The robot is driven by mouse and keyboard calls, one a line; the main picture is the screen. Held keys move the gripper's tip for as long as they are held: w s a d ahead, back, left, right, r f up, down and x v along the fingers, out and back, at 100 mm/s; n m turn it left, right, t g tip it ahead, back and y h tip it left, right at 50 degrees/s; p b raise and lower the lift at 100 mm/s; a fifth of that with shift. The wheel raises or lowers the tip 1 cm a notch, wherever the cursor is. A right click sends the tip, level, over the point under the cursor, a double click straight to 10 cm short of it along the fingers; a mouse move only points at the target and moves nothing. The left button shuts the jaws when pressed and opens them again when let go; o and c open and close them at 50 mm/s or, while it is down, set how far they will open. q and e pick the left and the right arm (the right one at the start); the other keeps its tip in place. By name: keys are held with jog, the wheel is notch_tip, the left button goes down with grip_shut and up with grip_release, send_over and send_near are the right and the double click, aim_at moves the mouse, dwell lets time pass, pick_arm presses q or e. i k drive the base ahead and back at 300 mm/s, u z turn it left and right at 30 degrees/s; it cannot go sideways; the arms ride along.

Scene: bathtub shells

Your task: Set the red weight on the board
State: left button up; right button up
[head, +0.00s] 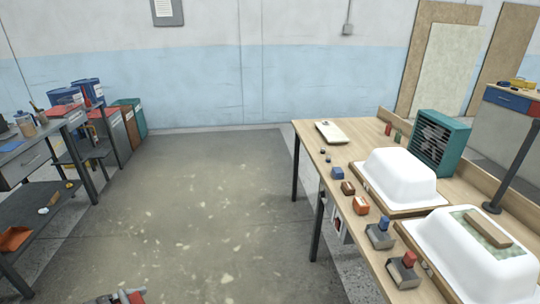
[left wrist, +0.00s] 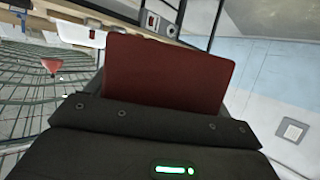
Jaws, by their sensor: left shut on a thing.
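My left gripper (left wrist: 150,118) is shut on a dark red block, the red weight (left wrist: 168,75), whose broad flat face stands up between the jaws. At the bottom edge of the head view, a small grey and red part (head: 122,297), cut off by the frame, seems to be this gripper with its load, over the floor and well left of the workbench. The wooden board (head: 488,228) lies on a green speckled patch (head: 484,248) on top of the near white tub shell (head: 465,275). My right gripper is not in view.
A dark shelf unit (head: 45,205) stands far left.

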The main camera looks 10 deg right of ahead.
aim_at(481, 227)
jog(key=i, duration=0.55)
jog(key=z, duration=3.35)
jog(key=i, duration=0.5)
jog(key=u, duration=0.1)
